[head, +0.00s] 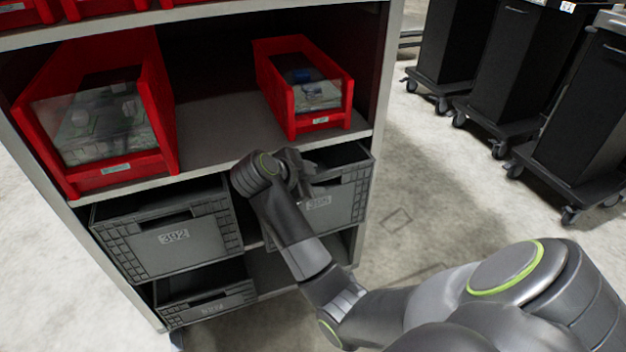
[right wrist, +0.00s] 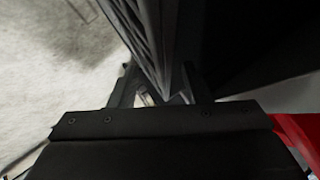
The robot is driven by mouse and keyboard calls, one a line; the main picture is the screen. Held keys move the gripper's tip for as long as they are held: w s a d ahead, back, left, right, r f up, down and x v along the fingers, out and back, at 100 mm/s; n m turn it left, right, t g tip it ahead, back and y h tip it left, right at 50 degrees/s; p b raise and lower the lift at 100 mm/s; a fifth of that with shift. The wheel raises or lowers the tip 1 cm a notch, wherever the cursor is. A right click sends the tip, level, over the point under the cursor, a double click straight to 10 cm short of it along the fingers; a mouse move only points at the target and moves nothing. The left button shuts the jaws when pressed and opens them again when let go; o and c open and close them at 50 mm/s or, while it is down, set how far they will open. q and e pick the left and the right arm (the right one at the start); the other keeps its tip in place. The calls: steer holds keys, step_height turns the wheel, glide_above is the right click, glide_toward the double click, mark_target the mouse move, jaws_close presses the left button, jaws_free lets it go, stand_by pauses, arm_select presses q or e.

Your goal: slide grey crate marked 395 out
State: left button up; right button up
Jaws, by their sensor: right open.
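The grey crate marked 395 (head: 345,198) sits in the shelf bay at the right, below the small red bin. Its label reads like 395, though small. My right gripper (head: 304,172) is at the upper rim of its front, covering the crate's upper left part. In the right wrist view, my right gripper (right wrist: 160,88) is open, its fingers apart on either side of the ribbed crate wall (right wrist: 152,40). I cannot tell whether a finger touches the wall. My left gripper is not in view.
A grey crate marked 392 (head: 172,236) is beside it at the left, with another crate (head: 207,306) below that one. Red bins (head: 152,105) (head: 341,90) stand on the shelf (head: 222,150) above. Black wheeled carts (head: 505,65) stand at the right. The floor right of the rack is clear.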

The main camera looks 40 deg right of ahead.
stand_by(0.3)
jaws_close()
steer(key=shift+f, duration=0.1)
stand_by(1.2)
